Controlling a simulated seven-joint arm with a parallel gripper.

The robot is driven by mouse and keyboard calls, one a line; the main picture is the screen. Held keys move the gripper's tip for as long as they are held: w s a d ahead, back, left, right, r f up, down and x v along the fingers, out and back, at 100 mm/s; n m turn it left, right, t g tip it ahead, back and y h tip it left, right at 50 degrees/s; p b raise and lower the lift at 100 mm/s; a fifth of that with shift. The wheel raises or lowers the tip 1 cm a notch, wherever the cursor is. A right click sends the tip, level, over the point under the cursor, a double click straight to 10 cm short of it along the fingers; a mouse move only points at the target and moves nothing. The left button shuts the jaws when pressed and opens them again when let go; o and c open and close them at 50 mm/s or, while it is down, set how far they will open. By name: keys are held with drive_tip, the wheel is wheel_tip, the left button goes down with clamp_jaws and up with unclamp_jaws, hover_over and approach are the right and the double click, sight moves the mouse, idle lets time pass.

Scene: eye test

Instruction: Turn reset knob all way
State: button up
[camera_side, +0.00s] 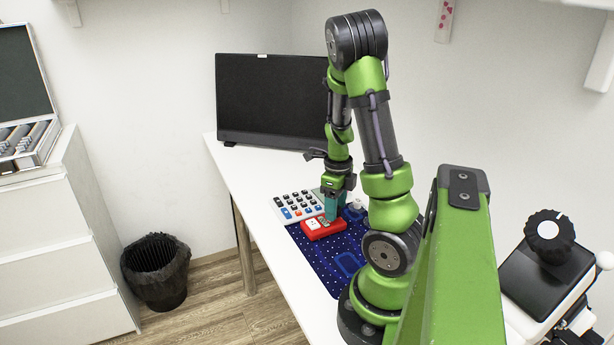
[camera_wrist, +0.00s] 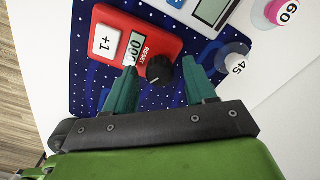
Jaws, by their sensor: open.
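A red counter (camera_side: 318,229) lies on the blue dotted mat in the side view. In the wrist view the red counter (camera_wrist: 118,16) shows a white "+1" button, a small display and the word RESET. The black reset knob (camera_wrist: 159,70) sits at its edge beside that word, with a light pointer mark. My gripper (camera_wrist: 161,68) is open, with its two green fingertips on either side of the knob and a gap showing at least on the right. Whether the left fingertip touches the knob, I cannot tell. In the side view my gripper (camera_side: 332,208) points down at the counter and hides the knob.
A calculator (camera_side: 297,206) lies behind the counter. In the wrist view a pink-topped "60" piece (camera_wrist: 284,11) and a clear "45" piece (camera_wrist: 233,60) stand right of the counter. The blue mat (camera_side: 322,256) is mostly clear in front. A monitor (camera_side: 271,103) stands behind.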

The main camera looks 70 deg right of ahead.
drive_tip(key=shift+r, duration=2.6)
drive_tip(key=shift+n, duration=0.9)
drive_tip(key=w+a+r+n+t+y, duration=0.1)
drive_tip(key=w+a+r+n+t, duration=0.2)
drive_tip(key=a+n, duration=0.45)
drive_tip(key=w+a+r+n, duration=0.2)
drive_tip(key=w+a+n, duration=0.3)
drive_tip(key=n, duration=0.5)
drive_tip(key=a+r+n+t, duration=0.2)
drive_tip(key=a+r+n, duration=0.3)
drive_tip(key=a+n, duration=0.2)
drive_tip(key=a+r+n+t+y, duration=0.1)
drive_tip(key=a+r+n+t, duration=0.1)
drive_tip(key=a+r+n, duration=0.2)
drive_tip(key=a+n, duration=0.3)
drive_tip(key=a, duration=0.2)
drive_tip(key=shift+s+a+r, duration=0.2)
drive_tip(key=shift+s+r, duration=0.05)
drive_tip(key=shift+r, duration=0.15)
